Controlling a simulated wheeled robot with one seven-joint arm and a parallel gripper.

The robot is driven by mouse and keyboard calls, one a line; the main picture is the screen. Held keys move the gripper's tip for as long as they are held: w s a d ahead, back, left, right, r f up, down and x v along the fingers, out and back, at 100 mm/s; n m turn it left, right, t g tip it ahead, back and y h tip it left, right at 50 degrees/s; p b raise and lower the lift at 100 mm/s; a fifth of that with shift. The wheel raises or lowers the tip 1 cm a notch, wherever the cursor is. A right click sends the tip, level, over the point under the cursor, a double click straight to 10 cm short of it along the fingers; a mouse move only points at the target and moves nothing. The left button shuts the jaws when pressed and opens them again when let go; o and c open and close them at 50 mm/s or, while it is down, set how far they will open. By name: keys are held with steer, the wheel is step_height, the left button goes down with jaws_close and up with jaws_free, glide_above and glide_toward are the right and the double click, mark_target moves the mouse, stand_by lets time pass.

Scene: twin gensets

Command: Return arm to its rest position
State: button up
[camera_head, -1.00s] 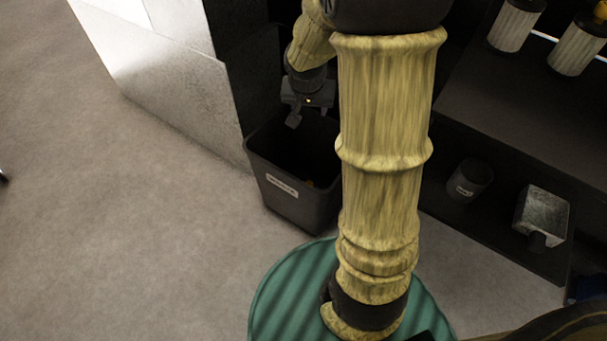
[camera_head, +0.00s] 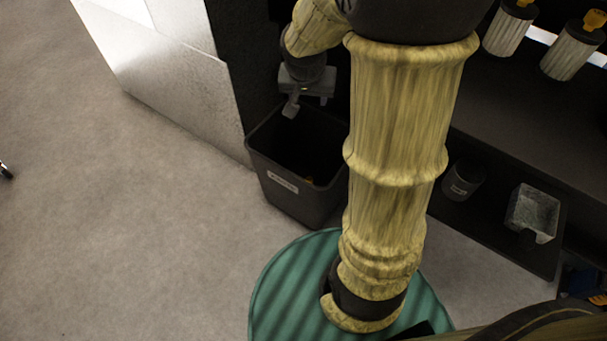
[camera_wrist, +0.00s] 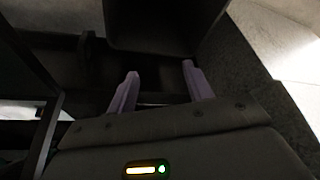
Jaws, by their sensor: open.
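My gripper (camera_head: 292,105) is above the back edge of a dark, labelled bin (camera_head: 290,190) in the head view. In the wrist view its two pale fingers (camera_wrist: 160,88) stand apart with nothing between them. A dark box-shaped thing, which looks like the bin (camera_wrist: 165,48), lies past the fingertips. My yellowish arm rises through the middle of the head view and hides part of the bin's right side.
A dark shelf unit on the right holds two pale cylinders with yellow tops (camera_head: 507,30) (camera_head: 570,50). Lower down are a dark cup (camera_head: 463,181) and a grey metal box (camera_head: 533,212). A pale panel (camera_head: 180,85) stands at upper left.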

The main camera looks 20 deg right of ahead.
steer(key=s+a+r+n+g+y+p, duration=0.1)
steer(key=s+a+r+n+p, duration=0.1)
steer(key=s+a+n+p, duration=0.3)
steer(key=s+a+r+n+y+p, duration=0.1)
steer(key=s+a+p, duration=0.1)
steer(key=s, duration=0.5)
step_height(320, 180, up, 38)
steer(key=p, duration=3.7)
steer(key=shift+w+f, duration=0.1)
steer(key=shift+w, duration=0.05)
